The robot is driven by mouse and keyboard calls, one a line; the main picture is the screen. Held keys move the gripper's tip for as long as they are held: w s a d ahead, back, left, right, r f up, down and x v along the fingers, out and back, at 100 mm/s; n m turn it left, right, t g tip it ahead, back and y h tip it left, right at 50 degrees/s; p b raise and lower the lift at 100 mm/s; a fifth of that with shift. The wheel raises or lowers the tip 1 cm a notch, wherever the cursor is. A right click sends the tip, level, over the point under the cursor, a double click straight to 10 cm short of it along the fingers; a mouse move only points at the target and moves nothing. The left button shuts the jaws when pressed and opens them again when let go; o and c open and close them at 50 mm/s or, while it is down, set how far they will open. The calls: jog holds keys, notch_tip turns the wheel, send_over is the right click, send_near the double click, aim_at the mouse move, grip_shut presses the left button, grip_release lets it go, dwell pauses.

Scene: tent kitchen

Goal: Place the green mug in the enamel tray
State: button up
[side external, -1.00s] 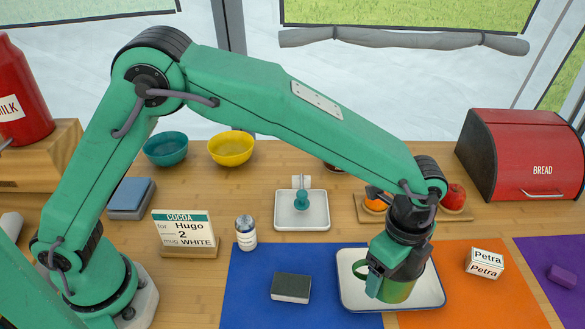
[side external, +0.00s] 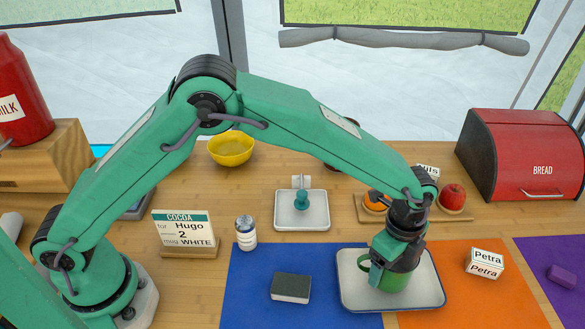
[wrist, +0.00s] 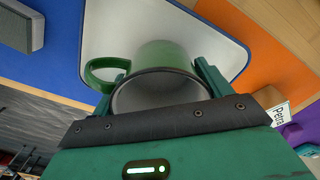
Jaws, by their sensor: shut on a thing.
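The green mug (side external: 396,283) is held by my gripper (side external: 392,268) within the outline of the white, dark-rimmed enamel tray (side external: 431,290). It looks nearly upright, with its handle on the left; whether its base touches the tray floor cannot be told. In the wrist view, my gripper (wrist: 160,88) has a finger on each side of the mug (wrist: 165,55), and its open mouth faces the camera. The tray (wrist: 115,25) lies behind it. The fingers hide part of the mug in the side view.
The tray lies across a blue mat (side external: 245,295) and an orange mat (side external: 490,305). A dark sponge-like block (side external: 291,288) and a small bottle (side external: 245,233) are to the left. A Petra name block (side external: 485,263) is right. Fruit on a board (side external: 452,205) stands behind.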

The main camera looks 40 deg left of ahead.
jog(key=shift+f, duration=0.65)
jog(key=shift+f, duration=0.2)
jog(key=o, duration=1)
jog(key=shift+o, duration=0.2)
jog(key=shift+r, duration=0.15)
notch_tip(320, 180, up, 12)
